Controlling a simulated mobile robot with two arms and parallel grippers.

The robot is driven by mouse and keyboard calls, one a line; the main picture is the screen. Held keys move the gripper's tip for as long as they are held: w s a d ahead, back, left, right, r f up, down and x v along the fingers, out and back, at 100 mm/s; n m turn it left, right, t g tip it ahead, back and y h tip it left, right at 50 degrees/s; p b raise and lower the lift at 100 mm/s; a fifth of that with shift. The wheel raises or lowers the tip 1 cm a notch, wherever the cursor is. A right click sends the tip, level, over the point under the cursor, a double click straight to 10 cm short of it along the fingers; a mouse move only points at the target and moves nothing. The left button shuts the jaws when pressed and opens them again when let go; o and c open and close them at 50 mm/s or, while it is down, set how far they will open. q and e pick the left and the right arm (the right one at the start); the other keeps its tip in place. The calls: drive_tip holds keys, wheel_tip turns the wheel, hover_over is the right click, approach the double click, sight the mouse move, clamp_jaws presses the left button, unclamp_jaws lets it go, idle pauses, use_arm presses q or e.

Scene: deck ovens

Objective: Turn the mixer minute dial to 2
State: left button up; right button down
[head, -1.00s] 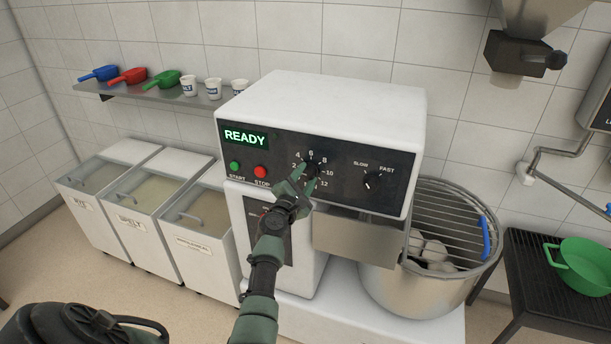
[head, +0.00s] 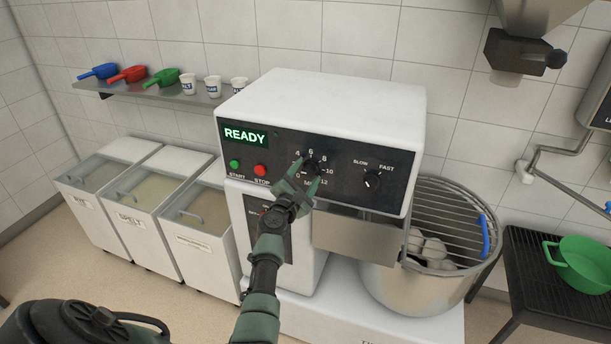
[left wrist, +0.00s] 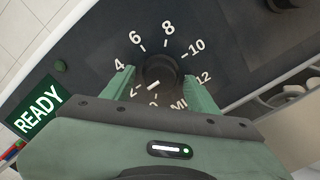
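The minute dial (head: 311,165) is a dark round knob on the mixer's (head: 340,100) black panel, ringed by numbers from 0 to 12. In the left wrist view the dial (left wrist: 160,72) has a pale mark at its lower left, pointing between 0 and 2. My left gripper (head: 306,182) is at the dial, its fingers apart. In the left wrist view the left gripper (left wrist: 160,80) has one finger on each side of the knob, with visible gaps. The 2 is partly covered by a finger. My right gripper is in neither view.
The speed knob (head: 372,180) is right of the dial. The green START button (head: 234,164), red STOP button (head: 261,170) and READY display (head: 245,135) are left of it. A steel bowl (head: 415,290) with a wire guard stands below right.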

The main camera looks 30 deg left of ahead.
use_arm(q)
drive_tip(key=v, duration=0.7)
drive_tip(key=shift+s, duration=0.4)
idle(0.3)
